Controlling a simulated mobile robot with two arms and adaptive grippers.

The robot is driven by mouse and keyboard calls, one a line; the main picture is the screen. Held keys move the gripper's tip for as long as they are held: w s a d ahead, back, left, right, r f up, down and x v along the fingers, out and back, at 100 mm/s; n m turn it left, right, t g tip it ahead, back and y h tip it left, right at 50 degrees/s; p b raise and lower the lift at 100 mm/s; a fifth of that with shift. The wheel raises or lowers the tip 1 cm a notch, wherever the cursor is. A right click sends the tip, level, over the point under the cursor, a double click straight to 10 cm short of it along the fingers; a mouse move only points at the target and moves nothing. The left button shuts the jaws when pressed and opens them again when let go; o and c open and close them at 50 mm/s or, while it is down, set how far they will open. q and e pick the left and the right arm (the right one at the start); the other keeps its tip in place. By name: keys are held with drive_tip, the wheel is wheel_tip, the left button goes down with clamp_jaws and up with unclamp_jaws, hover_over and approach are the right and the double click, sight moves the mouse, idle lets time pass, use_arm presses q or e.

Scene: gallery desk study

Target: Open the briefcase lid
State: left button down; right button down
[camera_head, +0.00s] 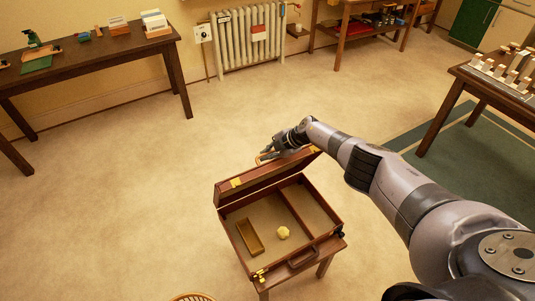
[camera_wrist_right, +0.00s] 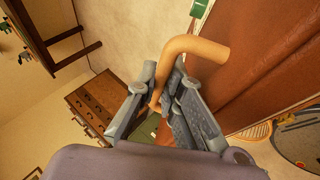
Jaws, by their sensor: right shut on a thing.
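The brown briefcase (camera_head: 228,232) stands on a small wooden stand in the head view. Its lid (camera_head: 262,178) is raised at the far side, so the inside shows. My right gripper (camera_head: 268,155) is at the lid's upper edge. In the wrist view the right gripper (camera_wrist_right: 162,105) is shut on a tan curved handle (camera_wrist_right: 192,47), whose other end reaches the brown leather lid (camera_wrist_right: 265,65). Where the handle joins the lid is unclear. A small wooden tray (camera_head: 249,237) and a yellow lump (camera_head: 283,232) lie inside the case. My left gripper is not in view.
The stand (camera_head: 328,257) holds the case above open beige floor. A dark table (camera_head: 90,52) is at the far left, a table with blocks (camera_head: 490,85) at the right. A wicker basket rim (camera_head: 193,297) shows at the bottom edge. A radiator (camera_head: 245,38) stands at the back.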

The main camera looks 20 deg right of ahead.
drive_tip(key=shift+w+a+r, duration=0.1)
drive_tip(key=shift+w+r, duration=0.15)
drive_tip(key=shift+r, duration=0.05)
drive_tip(key=c, duration=2)
unclamp_jaws()
drive_tip(key=shift+c, duration=0.2)
drive_tip(key=shift+o, duration=0.4)
drive_tip(key=shift+s, duration=0.15)
drive_tip(key=shift+r, duration=0.2)
drive_tip(key=s+d+r+p, duration=0.2)
drive_tip(key=d+r+p, duration=0.2)
drive_tip(key=r+p, duration=0.3)
drive_tip(key=s+d+r+p, duration=0.2)
drive_tip(key=d+r+p, duration=0.2)
drive_tip(key=r+p, duration=0.3)
drive_tip(key=shift+r+p, duration=0.35)
drive_tip(key=shift+r, duration=1.4)
